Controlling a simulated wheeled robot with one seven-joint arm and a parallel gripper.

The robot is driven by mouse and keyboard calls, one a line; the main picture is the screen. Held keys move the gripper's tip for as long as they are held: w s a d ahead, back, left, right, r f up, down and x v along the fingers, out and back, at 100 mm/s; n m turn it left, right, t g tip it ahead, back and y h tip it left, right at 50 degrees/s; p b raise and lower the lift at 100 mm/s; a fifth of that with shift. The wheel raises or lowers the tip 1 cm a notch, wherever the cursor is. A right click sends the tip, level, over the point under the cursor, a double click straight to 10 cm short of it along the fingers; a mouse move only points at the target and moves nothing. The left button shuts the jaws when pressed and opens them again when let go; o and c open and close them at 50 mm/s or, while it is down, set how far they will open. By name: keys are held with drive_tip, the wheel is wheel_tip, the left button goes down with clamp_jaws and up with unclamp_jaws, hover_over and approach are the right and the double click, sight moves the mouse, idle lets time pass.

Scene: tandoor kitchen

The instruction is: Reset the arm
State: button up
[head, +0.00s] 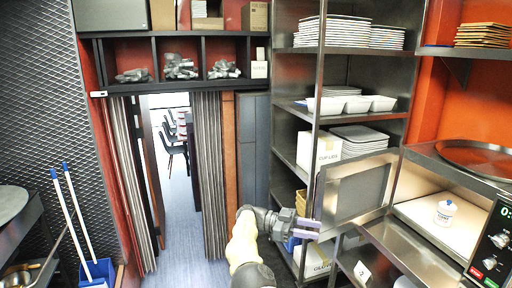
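My gripper (312,229) shows in the head view at the lower middle, at the end of my raised arm. It points to the right, in front of the lower part of the steel shelf unit. Its fingers look small and dark with pale purplish parts. I cannot tell whether they are open or shut. I see no object clearly held in it.
A steel shelf unit (287,135) with plates, bowls and boxes stands close behind my gripper. A steel counter (408,255) is at the right, with a small white tub (445,213) above it. A doorway with blue floor (183,215) is left of my arm.

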drive_tip(key=w+d+r+n+t+p, duration=0.1)
drive_tip(key=w+d+r+n+t, duration=0.25)
drive_tip(key=d+r+t, duration=0.5)
drive_tip(key=w+d+r+n+t, duration=0.2)
drive_tip(key=d+r+n+t, duration=0.25)
drive_tip(key=d, duration=0.65)
drive_tip(key=s+a+f+n+t+y+p, duration=0.1)
drive_tip(key=s+a+f+n+t+y, duration=0.1)
drive_tip(key=s+a+f+n+y, duration=0.4)
drive_tip(key=s+a+f+n+t+y+p, duration=0.1)
drive_tip(key=s+a+f+n+y, duration=0.35)
drive_tip(key=a+y, duration=0.4)
drive_tip(key=s+a+f+n+g+y, duration=0.1)
drive_tip(key=s+a+f+g, duration=0.1)
drive_tip(key=s, duration=0.6)
drive_tip(key=s+a+f+n+g, duration=0.1)
drive_tip(key=s+a+n+g, duration=0.1)
drive_tip(key=s, duration=0.7)
drive_tip(key=s+a+f+n+g+y, duration=0.1)
drive_tip(key=s+a+f+g, duration=0.1)
drive_tip(key=s, duration=0.6)
drive_tip(key=shift+s+f+g+y, duration=0.2)
drive_tip(key=shift+f+g+y, duration=0.15)
drive_tip(key=shift+g, duration=0.05)
drive_tip(key=shift+a+n, duration=0.1)
drive_tip(key=shift+n, duration=0.15)
drive_tip(key=shift+w, duration=0.1)
